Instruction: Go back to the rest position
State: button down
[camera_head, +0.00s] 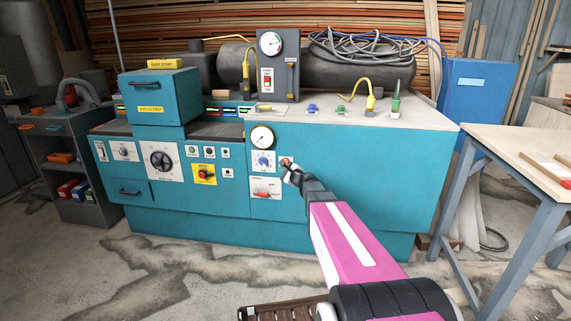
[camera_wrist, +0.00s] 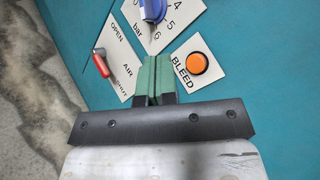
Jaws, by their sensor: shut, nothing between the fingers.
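My gripper (camera_head: 288,167) is stretched out toward the front of the teal machine (camera_head: 350,170), near its lower panel of controls. In the wrist view my gripper (camera_wrist: 155,62) has its green fingers shut together with nothing between them. An orange button (camera_wrist: 197,63) on a plate marked BLEED lies just right of the fingertips. A blue knob (camera_wrist: 152,10) with a bar scale lies ahead of them. A red-handled lever (camera_wrist: 101,64) on a plate marked OPEN, AIR and SHUT lies to the left. I cannot tell whether the fingertips touch the panel.
A wooden-topped table (camera_head: 520,145) with blue-grey legs stands at the right. A dark shelf cart (camera_head: 75,175) stands at the left. A pressure gauge (camera_head: 262,138) sits above the blue knob. The concrete floor (camera_head: 190,265) before the machine is mostly clear, with a brown slatted item (camera_head: 275,311) low at centre.

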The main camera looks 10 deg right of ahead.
jog(key=s+a+f+n+g, duration=0.4)
jog(key=s+n, duration=0.2)
jog(key=s, duration=0.2)
jog(key=s+a+f+n+g, duration=0.35)
jog(key=s+n+g, duration=0.2)
jog(key=s, duration=0.35)
jog(key=s+d+f+n+g+h, duration=0.2)
jog(key=s+d+n+h, duration=0.2)
jog(key=s, duration=0.5)
jog(key=s+d+f+n+g+h, duration=0.3)
jog(key=s+d+n+h, duration=0.1)
jog(key=s, duration=0.5)
jog(key=shift+n+g, duration=0.35)
jog(key=shift+n, duration=0.2)
jog(key=shift+f, duration=0.1)
dwell(0.6)
